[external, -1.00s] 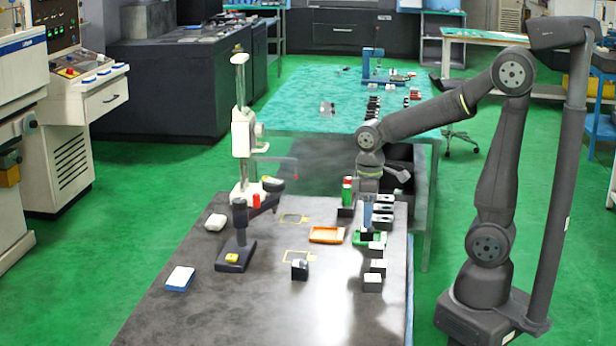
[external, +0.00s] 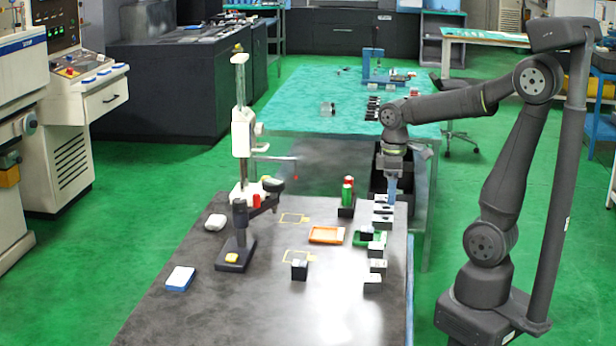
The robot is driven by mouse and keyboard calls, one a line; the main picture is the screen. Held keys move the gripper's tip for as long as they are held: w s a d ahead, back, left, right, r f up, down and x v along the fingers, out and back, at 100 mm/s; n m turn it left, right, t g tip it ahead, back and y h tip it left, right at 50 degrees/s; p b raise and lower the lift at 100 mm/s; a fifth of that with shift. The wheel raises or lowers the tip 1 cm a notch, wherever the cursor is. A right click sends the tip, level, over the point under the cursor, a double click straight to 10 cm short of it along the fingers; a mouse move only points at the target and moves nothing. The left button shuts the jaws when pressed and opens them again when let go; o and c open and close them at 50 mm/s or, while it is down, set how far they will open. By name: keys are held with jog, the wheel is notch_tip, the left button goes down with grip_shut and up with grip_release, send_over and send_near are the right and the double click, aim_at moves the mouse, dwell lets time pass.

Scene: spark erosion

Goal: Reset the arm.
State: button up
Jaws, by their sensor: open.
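My gripper (external: 391,190) hangs pointing down at the right edge of the dark table (external: 225,300), above and beside a row of grey-black blocks (external: 382,208). Its jaws are small in this view; I see nothing held between them. My arm reaches in from the right, with its elbow bent high. A green tray (external: 370,240) with a dark block in it stands just in front of the gripper. An orange tray (external: 327,235) lies to its left.
A holder with a green and red cylinder (external: 347,190) stands left of my gripper. Yellow outlined squares (external: 299,257) mark the table. A small dark block (external: 299,270) stands near one.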

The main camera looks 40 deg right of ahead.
jog(key=d+r, duration=0.2)
jog(key=d, duration=0.2)
jog(key=w+a, duration=0.5)
jog(key=a, duration=0.3)
jog(key=a+f, duration=0.2)
jog(key=a, duration=0.8)
jog(key=a+f, duration=0.2)
jog(key=a, duration=0.7)
jog(key=shift+w+a+f, duration=0.3)
jog(key=shift+a+f, duration=0.05)
jog(key=shift+f, duration=0.05)
